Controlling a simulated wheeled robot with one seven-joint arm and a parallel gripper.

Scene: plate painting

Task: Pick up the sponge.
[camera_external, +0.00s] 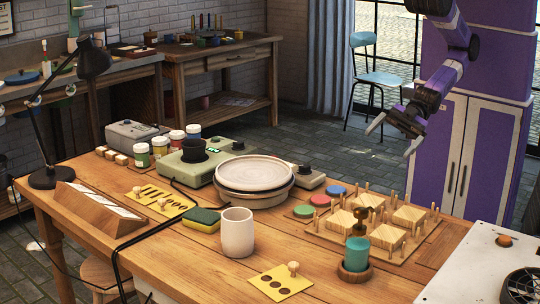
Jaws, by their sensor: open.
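The sponge (202,220) is a small block with a dark green top and yellow lower part. It lies flat on the wooden table (190,262), just left of a white mug (238,232) and in front of the green wheel machine. My gripper (396,140) is at the upper right, high above the table's right rear side. Its two fingers are spread apart with nothing between them. It is far from the sponge. No wrist view is given.
A round plate (255,173) on a turntable stands behind the sponge. A yellow card (167,202) lies to its left, another (280,281) at front. A pegged board (375,222) and teal cup (357,252) are at right. A black cable (119,270) runs left of the sponge.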

